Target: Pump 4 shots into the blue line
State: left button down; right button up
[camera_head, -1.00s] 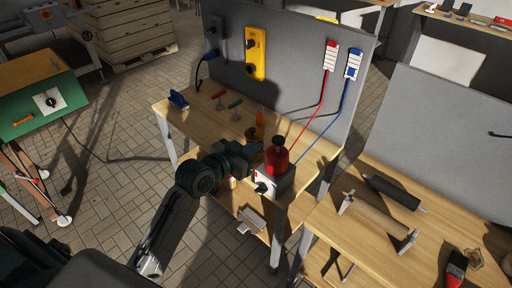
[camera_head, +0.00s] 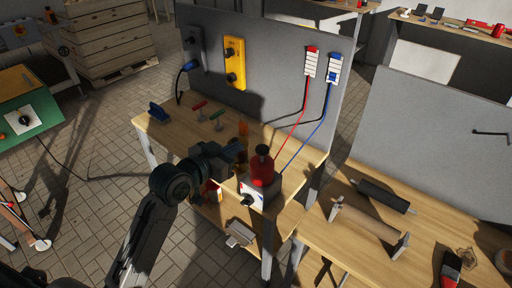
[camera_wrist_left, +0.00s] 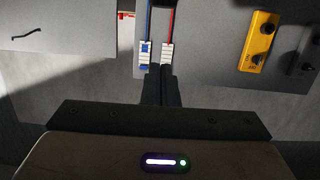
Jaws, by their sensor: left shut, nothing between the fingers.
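A red pump (camera_head: 262,172) with a black top stands on a small box with a white front and a dark knob (camera_head: 248,200), near the bench's front edge. The knob's setting is too small to tell. A red line and a blue line (camera_head: 321,127) run from it up to a red-capped gauge (camera_head: 311,64) and a blue-capped gauge (camera_head: 333,69) on the grey panel. Both gauges show in the left wrist view, blue (camera_wrist_left: 145,55) and red (camera_wrist_left: 167,55). My left gripper (camera_head: 240,146) is shut and empty, just left of the pump's top. My right gripper is out of view.
A yellow box (camera_head: 234,63) and a grey unit hang on the panel (camera_head: 275,75). Small handled items (camera_head: 205,110) and a blue item (camera_head: 158,112) lie on the bench's left. Rollers (camera_head: 370,220) and a red-handled brush (camera_head: 450,268) lie on the right bench.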

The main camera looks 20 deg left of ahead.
pick_arm(q)
jog(key=p, duration=0.2)
send_over(262, 150)
jog(key=s+a, duration=0.2)
jog(key=s, duration=0.1)
jog(key=f, duration=0.2)
jog(key=w+f, duration=0.1)
jog(key=f+p, duration=0.1)
jog(key=shift+w+d+f, duration=0.25)
jog(key=shift+d+f, duration=0.15)
jog(key=shift+s+f, duration=0.1)
jog(key=shift+f, duration=0.4)
notch_tip(262, 150, down, 4)
jog(key=b, duration=0.3)
